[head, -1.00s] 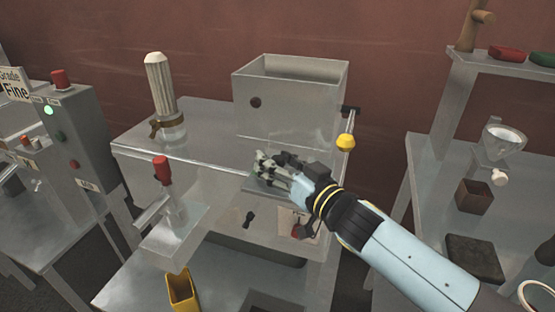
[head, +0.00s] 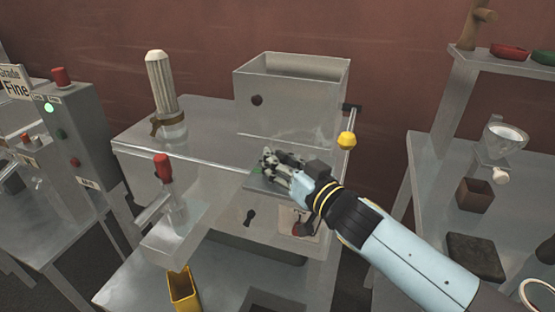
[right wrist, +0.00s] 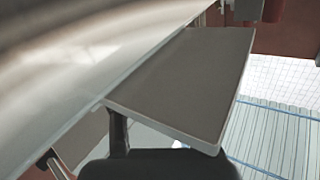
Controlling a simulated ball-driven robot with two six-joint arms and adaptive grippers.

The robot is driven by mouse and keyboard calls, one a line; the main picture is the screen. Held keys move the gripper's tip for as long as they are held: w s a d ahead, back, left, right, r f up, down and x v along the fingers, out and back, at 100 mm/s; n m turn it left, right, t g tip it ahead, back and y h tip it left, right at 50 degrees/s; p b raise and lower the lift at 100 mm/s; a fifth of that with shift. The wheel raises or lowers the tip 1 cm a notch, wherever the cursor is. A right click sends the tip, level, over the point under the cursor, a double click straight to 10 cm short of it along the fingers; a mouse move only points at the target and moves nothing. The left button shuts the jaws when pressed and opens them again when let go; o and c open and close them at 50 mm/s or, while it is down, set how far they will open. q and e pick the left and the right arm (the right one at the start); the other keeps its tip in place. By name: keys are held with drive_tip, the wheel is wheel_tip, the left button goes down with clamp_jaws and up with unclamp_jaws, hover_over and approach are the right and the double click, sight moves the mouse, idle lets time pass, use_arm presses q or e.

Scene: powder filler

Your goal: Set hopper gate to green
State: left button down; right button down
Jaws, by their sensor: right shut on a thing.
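The hopper (head: 290,125) is an open-topped, see-through grey box on the filler bench. The hopper gate (head: 268,192) is a flat grey plate at the front, below the hopper. A small green patch (head: 256,170) shows at its left, beside my fingers. My right gripper (head: 270,164) is shut on the gate at its upper side; the fingers and my wrist hide the exact contact. In the right wrist view a flat grey plate with a pale rim (right wrist: 185,85), apparently the gate, fills the middle; the fingertips are not clear there. My left gripper is not in view.
A lever with a yellow knob (head: 347,140) hangs right of the hopper. A yellow cup (head: 183,290) is below. A shelf with a brown box (head: 474,194) stands right.

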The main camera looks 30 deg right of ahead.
drive_tip(key=shift+s+a+p, duration=0.55)
drive_tip(key=shift+s+a, duration=0.55)
drive_tip(key=shift+a, duration=0.1)
drive_tip(key=c, duration=1.5)
unclamp_jaws()
drive_tip(key=shift+d, duration=0.1)
drive_tip(key=o, duration=0.5)
drive_tip(key=shift+s+d, duration=0.15)
drive_tip(key=s, duration=0.4)
drive_tip(key=s+d, duration=0.1)
drive_tip(key=s, duration=0.6)
drive_tip(key=shift+s+d, duration=0.25)
drive_tip(key=shift+s, duration=0.1)
